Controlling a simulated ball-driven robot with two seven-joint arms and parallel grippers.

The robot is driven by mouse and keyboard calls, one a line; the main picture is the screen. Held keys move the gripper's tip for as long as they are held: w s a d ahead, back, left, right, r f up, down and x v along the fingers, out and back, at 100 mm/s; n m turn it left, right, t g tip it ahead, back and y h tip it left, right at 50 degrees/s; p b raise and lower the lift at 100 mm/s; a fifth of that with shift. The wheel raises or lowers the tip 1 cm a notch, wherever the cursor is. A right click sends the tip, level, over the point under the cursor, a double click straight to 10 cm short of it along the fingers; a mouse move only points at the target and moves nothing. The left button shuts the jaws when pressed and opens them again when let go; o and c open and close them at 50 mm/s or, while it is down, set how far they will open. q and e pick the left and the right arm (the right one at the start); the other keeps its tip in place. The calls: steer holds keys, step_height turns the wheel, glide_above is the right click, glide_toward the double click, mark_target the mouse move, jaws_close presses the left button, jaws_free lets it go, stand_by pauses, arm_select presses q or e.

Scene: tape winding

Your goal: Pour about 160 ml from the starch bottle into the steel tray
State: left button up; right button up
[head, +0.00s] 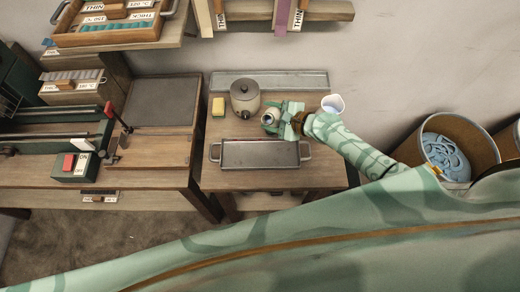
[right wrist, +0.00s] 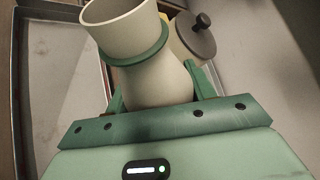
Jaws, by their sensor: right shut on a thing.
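The starch bottle (head: 269,119) is pale with a green collar and an open, flared mouth. My right gripper (head: 284,120) is shut on it, coming from the right. In the right wrist view the bottle (right wrist: 150,75) sits between the fingers of the gripper (right wrist: 155,98), mouth toward the upper left. The steel tray (head: 259,153), shallow with a handle at each end, lies on the bench just in front of the bottle. No stream shows, and I cannot tell the bottle's exact tilt. My left gripper is not in view.
A lidded pot (head: 245,97) stands just behind and left of the bottle, with a yellow block (head: 218,106) beyond it. A long metal tray (head: 290,81) lies along the wall. A white cup (head: 333,103) stands right, near my right arm. Bins (head: 428,150) stand farther right.

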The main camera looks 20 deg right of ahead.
steer(key=shift+w+f+b, duration=0.1)
steer(key=shift+f+b, duration=0.2)
steer(key=shift+f, duration=0.4)
steer(key=shift+w+d+r+n+t+h, duration=0.1)
steer(key=shift+w+n+t+h, duration=0.05)
steer(key=shift+n+t+h, duration=0.2)
steer(key=shift+w+d+n+b, duration=0.1)
steer(key=shift+d+n+b, duration=0.05)
steer(key=shift+n+b, duration=0.15)
steer(key=shift+w+d+r+n+t+h, duration=0.2)
steer(key=shift+r+n+t+h, duration=0.15)
steer(key=shift+n+t, duration=0.15)
steer(key=shift+d+f+n+t+b, duration=0.1)
steer(key=shift+f+n+t+b, duration=0.15)
steer(key=shift+f+n+b, duration=0.4)
steer(key=shift+w+b, duration=0.15)
steer(key=shift+b, duration=0.4)
steer(key=shift+r+t+h, duration=0.25)
steer(key=shift+t+h, duration=0.05)
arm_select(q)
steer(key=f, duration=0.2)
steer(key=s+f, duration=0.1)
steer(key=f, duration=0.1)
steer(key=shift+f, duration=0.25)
arm_select(e)
steer(key=shift+s+n, duration=0.2)
steer(key=shift+n, duration=0.1)
